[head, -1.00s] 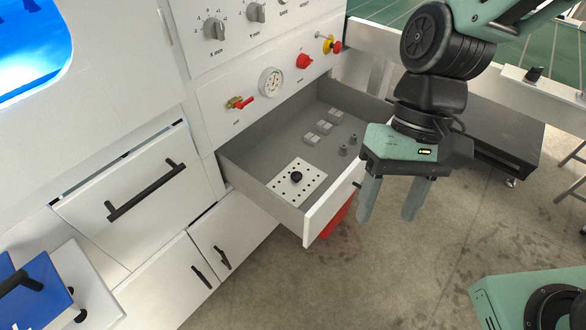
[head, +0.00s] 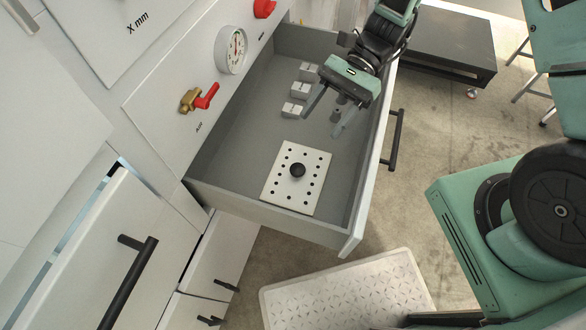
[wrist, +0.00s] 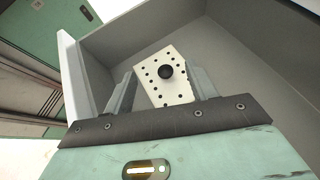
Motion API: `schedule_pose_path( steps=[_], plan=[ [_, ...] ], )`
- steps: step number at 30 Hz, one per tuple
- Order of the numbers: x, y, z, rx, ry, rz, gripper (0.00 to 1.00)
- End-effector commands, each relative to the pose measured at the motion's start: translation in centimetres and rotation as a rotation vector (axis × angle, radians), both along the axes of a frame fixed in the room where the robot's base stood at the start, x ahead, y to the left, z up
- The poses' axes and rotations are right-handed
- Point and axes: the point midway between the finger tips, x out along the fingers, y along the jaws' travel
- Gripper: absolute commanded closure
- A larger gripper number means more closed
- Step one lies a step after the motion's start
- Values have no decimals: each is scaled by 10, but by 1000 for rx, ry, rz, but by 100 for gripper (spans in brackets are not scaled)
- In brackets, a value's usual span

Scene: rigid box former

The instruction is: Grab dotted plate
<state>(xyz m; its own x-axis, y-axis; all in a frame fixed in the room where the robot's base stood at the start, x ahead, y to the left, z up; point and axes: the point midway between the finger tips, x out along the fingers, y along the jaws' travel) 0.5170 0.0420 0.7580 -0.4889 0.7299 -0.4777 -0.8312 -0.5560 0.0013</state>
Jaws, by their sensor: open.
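The dotted plate (head: 295,190) is a white square with rows of black holes and a black round knob (head: 297,170) at its centre. It lies flat on the floor of the open grey drawer, toward the drawer's near end. My gripper (head: 323,118) is open and empty over the far part of the drawer, apart from the plate. In the wrist view the plate (wrist: 178,91) shows beyond and between my two fingers, with the knob (wrist: 165,72) in plain sight.
The drawer (head: 225,190) has raised walls and a front with a black handle (head: 395,140). A gauge (head: 231,50) and red-handled valve (head: 200,97) are on the panel beside it.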

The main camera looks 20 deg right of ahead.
Motion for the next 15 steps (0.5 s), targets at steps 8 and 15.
schedule_pose_path(
  steps=[8,15],
  plan=[
    [-1,0,-60,-2,3,2,43],
    [-12,18,-69,-1,-2,3,43]
  ],
)
